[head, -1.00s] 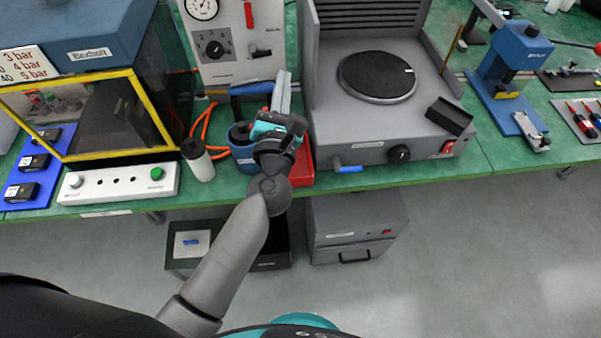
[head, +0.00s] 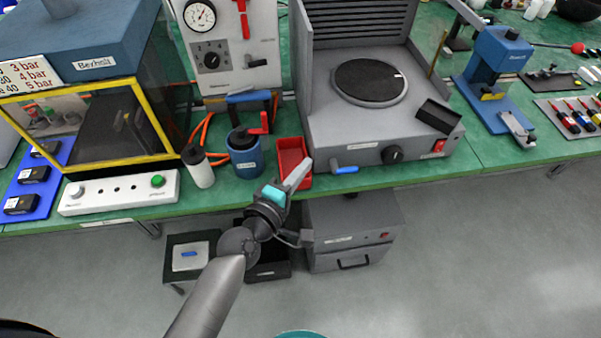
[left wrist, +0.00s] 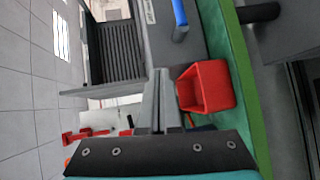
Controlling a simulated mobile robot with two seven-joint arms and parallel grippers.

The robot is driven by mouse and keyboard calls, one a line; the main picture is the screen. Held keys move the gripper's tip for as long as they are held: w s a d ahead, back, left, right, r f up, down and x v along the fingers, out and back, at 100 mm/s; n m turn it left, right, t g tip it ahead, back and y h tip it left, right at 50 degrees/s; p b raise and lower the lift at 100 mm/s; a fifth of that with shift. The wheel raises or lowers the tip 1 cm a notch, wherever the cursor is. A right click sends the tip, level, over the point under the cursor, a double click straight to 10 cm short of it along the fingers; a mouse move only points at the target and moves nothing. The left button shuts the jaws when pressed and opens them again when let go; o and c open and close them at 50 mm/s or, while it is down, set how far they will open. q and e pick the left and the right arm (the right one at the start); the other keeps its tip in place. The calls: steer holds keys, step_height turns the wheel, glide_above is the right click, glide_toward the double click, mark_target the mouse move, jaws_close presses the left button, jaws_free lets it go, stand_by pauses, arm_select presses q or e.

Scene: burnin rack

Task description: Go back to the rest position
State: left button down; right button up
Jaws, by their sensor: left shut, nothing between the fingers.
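My left gripper (head: 297,175) is shut and empty. My right gripper is not in view.
The grey hotplate unit (head: 345,128) with a blue lever (head: 345,170) stands right of the gripper. A blue pot (head: 245,158) and a white bottle (head: 199,167) stand left on the green bench. A grey cabinet (head: 350,243) and a black box (head: 268,270) are below.

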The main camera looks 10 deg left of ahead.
arm_select(q)
steer(key=shift+s+f, duration=0.2)
steer(key=shift+f, duration=0.05)
stand_by(0.4)
